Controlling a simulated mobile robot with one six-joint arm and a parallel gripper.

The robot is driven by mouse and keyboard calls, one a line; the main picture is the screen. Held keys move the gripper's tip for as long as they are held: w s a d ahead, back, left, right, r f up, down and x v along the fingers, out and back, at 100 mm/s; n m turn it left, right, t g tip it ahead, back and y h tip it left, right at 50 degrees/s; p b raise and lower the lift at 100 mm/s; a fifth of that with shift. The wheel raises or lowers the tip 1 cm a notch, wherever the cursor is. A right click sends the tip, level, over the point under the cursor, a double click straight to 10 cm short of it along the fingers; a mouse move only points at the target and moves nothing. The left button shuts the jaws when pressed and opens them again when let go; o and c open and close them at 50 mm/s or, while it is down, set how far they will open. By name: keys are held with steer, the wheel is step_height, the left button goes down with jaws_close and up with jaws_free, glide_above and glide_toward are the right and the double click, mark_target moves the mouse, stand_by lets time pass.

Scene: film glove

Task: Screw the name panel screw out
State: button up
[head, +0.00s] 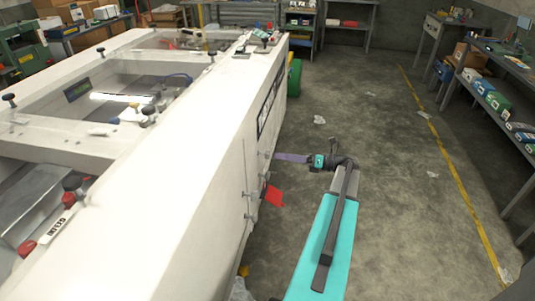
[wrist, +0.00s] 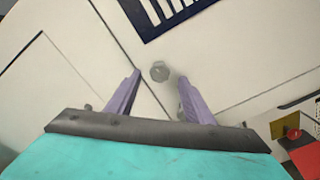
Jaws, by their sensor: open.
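The screw (wrist: 159,71) shows in the wrist view as a round grey head on the white side wall, just below the dark-framed name panel (wrist: 172,14). My gripper (wrist: 160,80) is open, with its two purple fingers pointing at the wall on either side of the screw head. The fingers look apart from the screw; the depth gap is hard to tell. In the head view my gripper (head: 281,157) reaches left to the side of the white machine (head: 190,165). The name panel (head: 270,98) is above and beyond it there.
A red tag (head: 273,196) hangs on the wall below my gripper. It shows at the lower right in the wrist view (wrist: 306,157), by a brass-coloured piece (wrist: 291,132). Other small knobs are on the wall. The floor (head: 390,150) to the right is mostly clear.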

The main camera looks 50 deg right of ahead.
mark_target(268, 154)
steer(key=shift+p+x, duration=0.6)
steer(key=shift+x, duration=2.5)
steer(key=c, duration=1.1)
